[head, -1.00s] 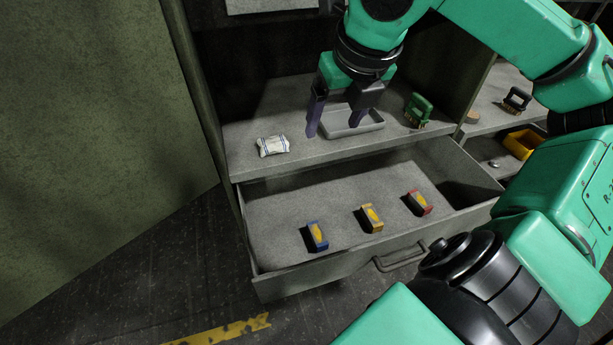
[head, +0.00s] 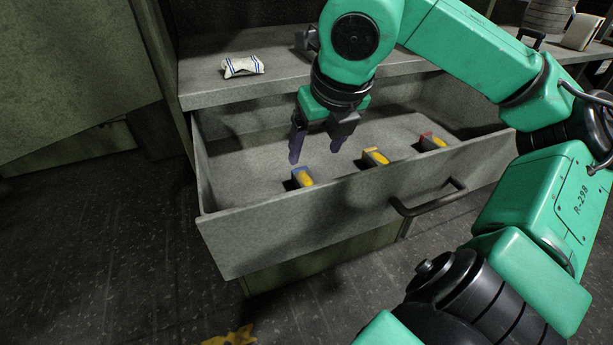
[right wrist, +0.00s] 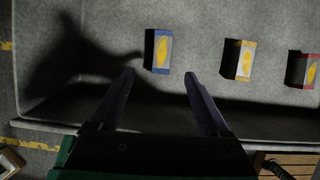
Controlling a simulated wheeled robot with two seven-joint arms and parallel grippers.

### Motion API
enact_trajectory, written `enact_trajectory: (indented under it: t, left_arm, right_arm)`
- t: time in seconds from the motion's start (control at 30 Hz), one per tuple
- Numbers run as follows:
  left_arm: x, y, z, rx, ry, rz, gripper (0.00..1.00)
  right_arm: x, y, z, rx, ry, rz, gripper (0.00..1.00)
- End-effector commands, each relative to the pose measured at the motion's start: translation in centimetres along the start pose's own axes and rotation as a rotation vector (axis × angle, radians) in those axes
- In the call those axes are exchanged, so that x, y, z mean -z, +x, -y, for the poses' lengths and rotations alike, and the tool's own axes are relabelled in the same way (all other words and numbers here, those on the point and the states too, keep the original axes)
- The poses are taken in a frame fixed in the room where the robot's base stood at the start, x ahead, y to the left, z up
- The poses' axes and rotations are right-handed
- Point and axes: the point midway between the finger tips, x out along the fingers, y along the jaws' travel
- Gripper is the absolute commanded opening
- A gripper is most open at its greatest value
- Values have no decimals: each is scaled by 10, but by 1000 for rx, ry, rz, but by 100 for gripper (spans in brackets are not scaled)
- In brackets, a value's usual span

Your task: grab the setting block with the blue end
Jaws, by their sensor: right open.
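The setting block with the blue end (head: 301,178) stands in the open drawer, leftmost of three blocks; it also shows in the right wrist view (right wrist: 159,51), just beyond and between the fingertips. It has a yellow oval on its face. A block with a yellow end (head: 375,157) and one with a red end (head: 431,142) stand to its right. My right gripper (head: 316,156) is open and empty, above the drawer near the blue-ended block. In the right wrist view its fingers (right wrist: 160,80) are spread apart. My left gripper is not in view.
The drawer's front wall (head: 330,210) with its handle (head: 430,198) stands close in front of the blocks. A white cloth packet with blue stripes (head: 243,67) lies on the shelf above. The drawer floor left of the blocks is clear.

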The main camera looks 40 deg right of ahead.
Motion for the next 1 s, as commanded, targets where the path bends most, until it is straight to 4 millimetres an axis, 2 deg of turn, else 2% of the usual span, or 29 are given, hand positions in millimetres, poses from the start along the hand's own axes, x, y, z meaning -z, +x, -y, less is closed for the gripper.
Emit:
enact_trajectory:
  t: [0.2, 0.43, 0.6, 0.7, 0.87, 0.9, 0.97, 1.0]
  left_arm:
    - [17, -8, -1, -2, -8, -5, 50]
    - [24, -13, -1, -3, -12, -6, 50]
    - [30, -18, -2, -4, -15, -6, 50]
    - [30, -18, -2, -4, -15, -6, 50]
    - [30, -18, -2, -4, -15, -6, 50]
    - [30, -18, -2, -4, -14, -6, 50]
    - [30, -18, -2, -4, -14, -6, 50]
    - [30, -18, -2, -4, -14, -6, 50]
  right_arm:
    - [1, 56, 0, -3, -1, -7, 80]
    - [1, 90, 1, -2, 0, -5, 80]
    - [2, 121, 4, -1, 0, -7, 80]
    - [2, 131, 4, -1, -1, -4, 80]
    - [1, 132, 4, -1, -1, -2, 80]
    - [1, 132, 4, -1, -1, -2, 76]
    - [1, 132, 4, -1, -1, -2, 53]
    - [1, 132, 4, -1, -1, -2, 38]
